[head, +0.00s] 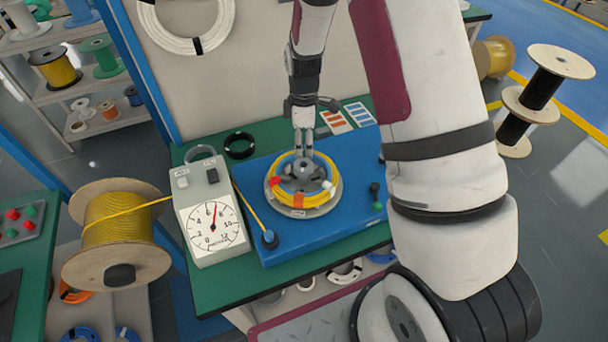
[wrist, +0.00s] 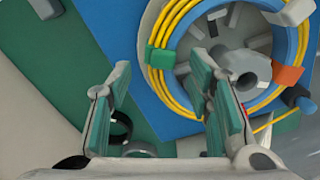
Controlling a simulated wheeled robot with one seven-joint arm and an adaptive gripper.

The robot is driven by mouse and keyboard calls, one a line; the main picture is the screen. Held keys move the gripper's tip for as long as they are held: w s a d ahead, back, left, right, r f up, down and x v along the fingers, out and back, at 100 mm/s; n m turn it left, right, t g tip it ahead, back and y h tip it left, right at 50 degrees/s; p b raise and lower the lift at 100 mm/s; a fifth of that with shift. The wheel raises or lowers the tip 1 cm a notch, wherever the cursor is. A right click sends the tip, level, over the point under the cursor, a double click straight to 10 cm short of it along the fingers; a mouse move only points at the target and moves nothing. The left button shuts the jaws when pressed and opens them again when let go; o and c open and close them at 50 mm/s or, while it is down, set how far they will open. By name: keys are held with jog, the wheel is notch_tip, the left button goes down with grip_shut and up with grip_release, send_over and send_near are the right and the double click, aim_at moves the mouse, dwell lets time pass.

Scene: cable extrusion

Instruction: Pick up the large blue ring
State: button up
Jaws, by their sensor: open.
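A blue ring (wrist: 291,38) lies around the grey hub (wrist: 240,72) of a winder in the wrist view, with yellow cable (wrist: 170,82) wound along it. In the head view the yellow coil (head: 276,195) sits on a round plate, and only thin blue parts show. Green (wrist: 160,57) and orange (wrist: 287,76) clips hold the coil. My gripper (head: 304,146) points down at the coil's far side. In the wrist view its open, empty fingers (wrist: 162,75) stand apart, the right one near the coil's edge. Contact with the ring cannot be told.
The winder stands on a blue board (head: 255,240) on a green table. A dial gauge box (head: 212,215) stands left, with a black ring (head: 239,145) behind. A yellow cable spool (head: 118,230) is farther left. Blue coils (head: 80,334) lie on a lower shelf.

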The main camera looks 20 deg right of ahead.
jog(key=shift+f, duration=1.25)
grip_shut()
jog(key=shift+r, duration=0.1)
